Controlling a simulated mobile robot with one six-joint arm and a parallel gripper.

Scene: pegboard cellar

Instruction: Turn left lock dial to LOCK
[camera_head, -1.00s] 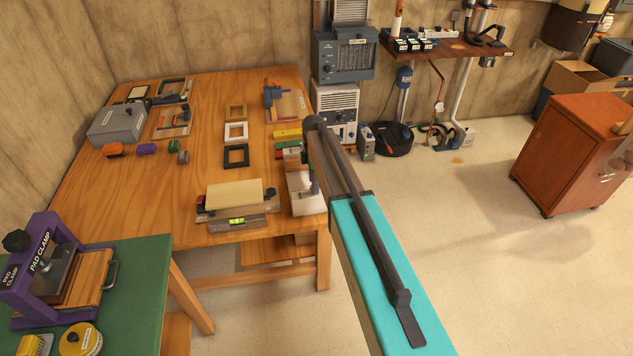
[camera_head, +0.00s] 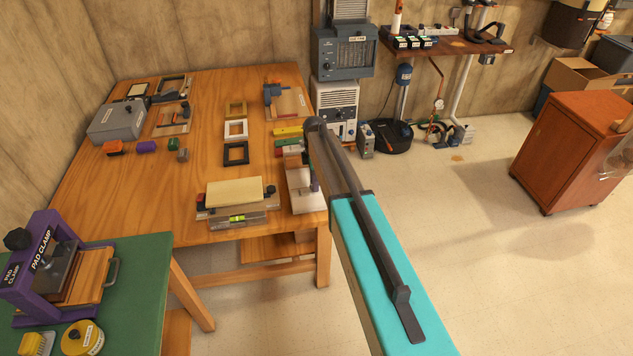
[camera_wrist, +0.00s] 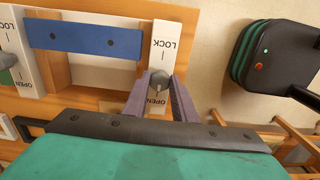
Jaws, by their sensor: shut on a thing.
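In the wrist view a white plate (camera_wrist: 172,45) carries the words LOCK and OPEN, upside down in the picture. A grey lock dial (camera_wrist: 159,80) sits on it near the OPEN end. My gripper (camera_wrist: 159,92) has its two purple fingers on either side of this dial and is shut on it. I cannot clearly tell which way the dial's pointer faces. A second white plate (camera_wrist: 18,45) with LOCK and OPEN is at the left edge, partly cut off. In the head view my arm hides most of the gripper and the dial.
A blue bar (camera_wrist: 82,38) spans between the two plates. In the head view the wooden table (camera_head: 120,215) holds frames and tools, and a purple pad clamp (camera_head: 38,245) stands at front left.

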